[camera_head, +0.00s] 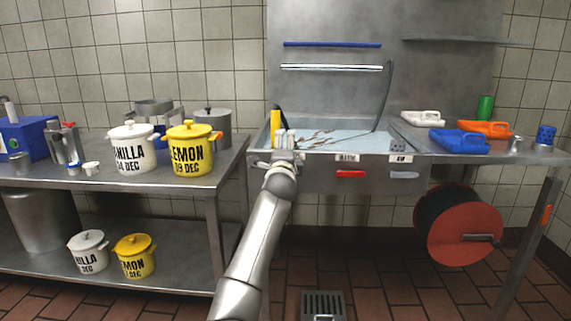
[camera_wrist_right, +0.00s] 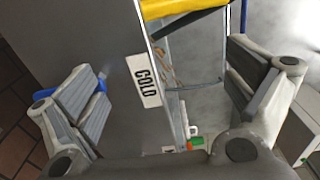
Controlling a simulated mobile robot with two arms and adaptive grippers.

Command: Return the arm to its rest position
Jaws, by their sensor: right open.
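My right arm reaches up through the middle of the head view. Its gripper (camera_head: 285,138) is at the front left corner of the sink. In the right wrist view its two fingers (camera_wrist_right: 172,95) are wide apart, with nothing held between them. A "COLD" label (camera_wrist_right: 145,82) on the grey sink front shows between the fingers. A yellow and black item (camera_head: 275,124) stands just behind the gripper in the head view. Something yellow (camera_wrist_right: 180,7) also crosses the top of the wrist view. My left gripper is not in view.
The sink (camera_head: 340,138) has dark streaks inside. A left table holds a white vanilla tub (camera_head: 133,150) and a yellow lemon tub (camera_head: 190,150). Blue (camera_head: 459,142), orange (camera_head: 486,129) and white (camera_head: 422,118) containers stand right. A red hose reel (camera_head: 455,240) hangs below.

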